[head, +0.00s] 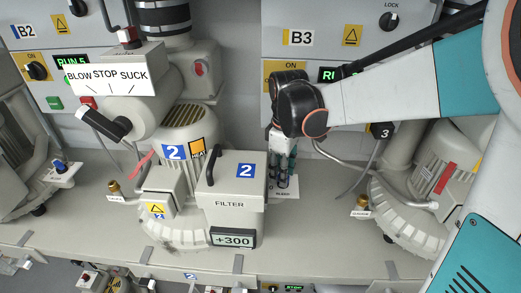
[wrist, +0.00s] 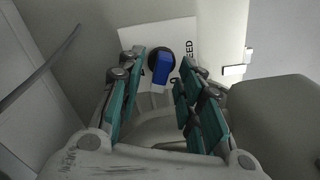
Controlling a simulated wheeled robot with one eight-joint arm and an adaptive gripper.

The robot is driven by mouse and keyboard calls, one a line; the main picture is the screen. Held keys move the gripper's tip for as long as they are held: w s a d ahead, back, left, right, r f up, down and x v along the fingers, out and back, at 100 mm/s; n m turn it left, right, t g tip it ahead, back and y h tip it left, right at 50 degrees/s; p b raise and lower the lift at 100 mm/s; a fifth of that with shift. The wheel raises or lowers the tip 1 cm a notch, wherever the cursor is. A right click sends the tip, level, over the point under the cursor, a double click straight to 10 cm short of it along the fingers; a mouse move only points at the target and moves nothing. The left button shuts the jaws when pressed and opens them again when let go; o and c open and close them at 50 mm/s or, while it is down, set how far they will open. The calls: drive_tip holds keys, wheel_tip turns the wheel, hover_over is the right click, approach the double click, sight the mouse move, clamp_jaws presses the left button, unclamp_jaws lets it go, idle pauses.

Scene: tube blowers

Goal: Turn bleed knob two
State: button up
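The bleed knob (wrist: 162,66) is blue on a dark round base, on a white plate (wrist: 183,32) with partly hidden lettering ending in "EED". In the wrist view it sits between and beyond the fingertips of my gripper (head: 283,172). My gripper is open, with one teal finger on each side of the knob; I cannot tell if either touches it. In the head view my gripper points down at the white bleed plate (head: 289,193), right of the filter box marked 2 (head: 232,190), and the knob is hidden. The filter display (head: 233,239) reads +300.
The blower marked 2 (head: 185,123) and its BLOW/STOP/SUCK selector handle (head: 103,122) stand left of my gripper. Another blue knob (head: 60,164) is at far left. Blower three (head: 432,165) is at right, partly behind my arm. The grey wall panel is close behind.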

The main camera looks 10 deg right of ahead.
clamp_jaws()
drive_tip(key=shift+f+m, duration=0.1)
drive_tip(key=shift+m, duration=0.3)
drive_tip(key=m+b, duration=0.3)
drive_tip(key=m, duration=0.2)
drive_tip(key=m+b, duration=0.2)
drive_tip(key=m, duration=0.4)
drive_tip(key=shift+d, duration=0.15)
idle(0.5)
unclamp_jaws()
